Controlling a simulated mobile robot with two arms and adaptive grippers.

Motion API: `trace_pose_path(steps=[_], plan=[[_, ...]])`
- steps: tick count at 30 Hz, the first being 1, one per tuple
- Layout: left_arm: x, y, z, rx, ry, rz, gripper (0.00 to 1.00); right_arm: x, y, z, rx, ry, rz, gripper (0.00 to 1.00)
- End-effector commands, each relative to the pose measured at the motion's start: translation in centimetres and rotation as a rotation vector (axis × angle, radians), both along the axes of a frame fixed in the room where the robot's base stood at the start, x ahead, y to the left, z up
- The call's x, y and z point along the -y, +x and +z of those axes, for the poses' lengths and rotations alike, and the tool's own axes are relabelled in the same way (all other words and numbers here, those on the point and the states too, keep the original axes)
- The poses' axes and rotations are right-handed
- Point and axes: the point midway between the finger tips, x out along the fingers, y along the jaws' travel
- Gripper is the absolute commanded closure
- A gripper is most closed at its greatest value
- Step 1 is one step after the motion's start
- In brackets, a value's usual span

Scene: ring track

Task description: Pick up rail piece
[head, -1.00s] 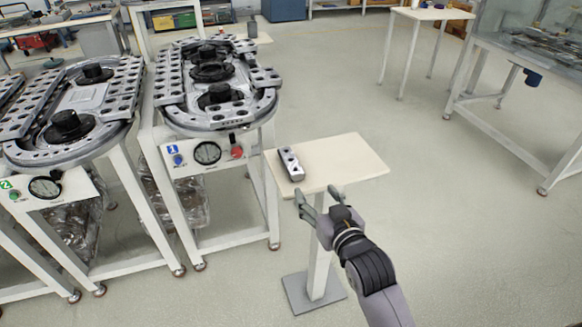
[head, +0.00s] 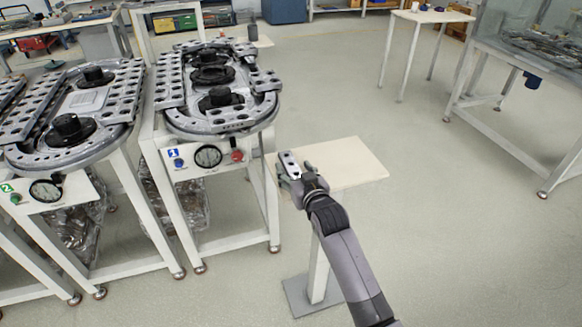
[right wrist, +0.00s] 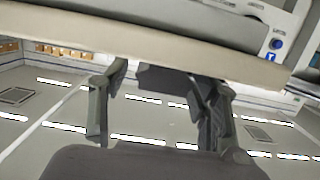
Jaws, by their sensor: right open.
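The rail piece (head: 288,161) is a small grey metal block with dark holes. It lies on the left part of a small cream table (head: 350,162) in the head view. My right gripper (head: 294,174) is open at the near end of the rail piece, with its fingers seemingly on either side of that end. The gripper partly hides the piece, and I cannot tell if they touch. In the right wrist view my open fingers (right wrist: 158,105) stand apart near the cream table edge, and the rail piece is not clear there. My left gripper is not in view.
A ring track on a white stand (head: 215,127), marked 1, is left of the small table, with a gauge (head: 208,156) and red knob (head: 237,156). A second track (head: 30,155) is further left. Open floor (head: 450,250) lies to the right.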

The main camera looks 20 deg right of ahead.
Motion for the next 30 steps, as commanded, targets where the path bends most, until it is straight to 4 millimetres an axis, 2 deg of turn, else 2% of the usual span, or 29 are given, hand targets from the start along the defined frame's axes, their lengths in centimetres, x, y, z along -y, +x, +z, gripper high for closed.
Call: trace_pose_path(steps=[3,11,30], plan=[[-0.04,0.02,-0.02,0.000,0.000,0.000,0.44,-0.02,0.97,-0.19,0.000,0.000,0.000,0.44],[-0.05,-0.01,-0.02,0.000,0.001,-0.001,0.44,-0.02,1.12,-0.28,0.000,0.000,0.000,0.44],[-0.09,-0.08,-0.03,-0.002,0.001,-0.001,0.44,-0.01,1.09,-0.28,-0.001,0.000,0.000,0.86]])
